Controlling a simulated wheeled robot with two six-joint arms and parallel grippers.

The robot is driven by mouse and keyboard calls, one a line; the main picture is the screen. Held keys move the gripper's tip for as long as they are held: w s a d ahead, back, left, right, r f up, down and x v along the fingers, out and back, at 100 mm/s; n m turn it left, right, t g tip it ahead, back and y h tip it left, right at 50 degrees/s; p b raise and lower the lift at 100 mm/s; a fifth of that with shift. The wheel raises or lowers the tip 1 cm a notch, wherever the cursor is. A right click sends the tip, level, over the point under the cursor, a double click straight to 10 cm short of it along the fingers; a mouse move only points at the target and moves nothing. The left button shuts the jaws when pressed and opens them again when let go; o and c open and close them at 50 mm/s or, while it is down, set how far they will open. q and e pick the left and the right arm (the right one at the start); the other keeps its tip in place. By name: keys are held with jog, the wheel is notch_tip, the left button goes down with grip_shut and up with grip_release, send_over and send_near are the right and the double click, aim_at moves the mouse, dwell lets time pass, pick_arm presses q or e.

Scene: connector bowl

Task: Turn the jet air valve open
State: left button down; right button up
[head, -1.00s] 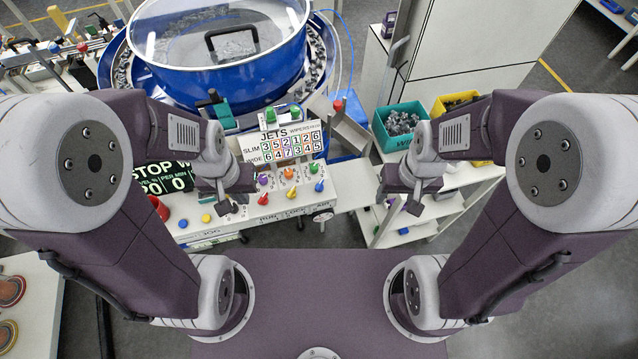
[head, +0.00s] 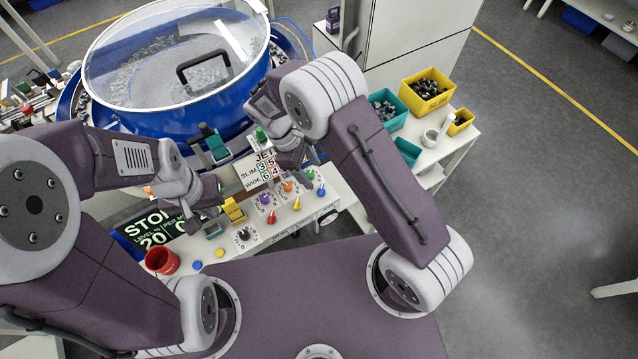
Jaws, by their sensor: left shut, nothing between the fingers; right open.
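A white control panel (head: 285,222) below the blue bowl carries several coloured knobs, among them a purple knob (head: 265,198), an orange knob (head: 288,186) and a blue knob (head: 321,191). A green knob (head: 260,133) stands by the JETS sign (head: 250,176), which my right gripper partly covers. A round pale fitting (head: 328,217) sits at the panel's right front edge. I cannot tell which of these is the jet air valve. My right gripper (head: 296,158) is open, above the panel's back edge in this view. My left gripper (head: 205,220) is shut and empty over the panel's left part.
The lidded blue bowl (head: 170,118) fills the back left. A red cup (head: 162,261) and a dark STOP display (head: 155,228) are at the panel's left. Teal (head: 391,122) and yellow (head: 447,99) bins stand on a shelf at right. Open floor lies further right.

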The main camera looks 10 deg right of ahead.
aim_at(320, 188)
jog(key=x, duration=0.2)
jog(key=a+p+x, duration=0.1)
jog(key=x, duration=0.2)
jog(key=shift+w+f, duration=0.2)
jog(key=shift+w, duration=0.05)
jog(key=shift+p+x, duration=0.3)
jog(key=shift+x, duration=0.85)
jog(key=shift+s+d+f, duration=0.2)
jog(key=shift+s+d, duration=0.05)
jog(key=shift+d, duration=0.15)
jog(key=shift+w+a, duration=0.1)
jog(key=shift+a, duration=0.1)
jog(key=shift+c, duration=0.7)
grip_shut()
pick_arm(q)
jog(key=shift+w+a+r, duration=0.25)
jog(key=shift+a+r, duration=0.3)
jog(key=shift+r, duration=0.2)
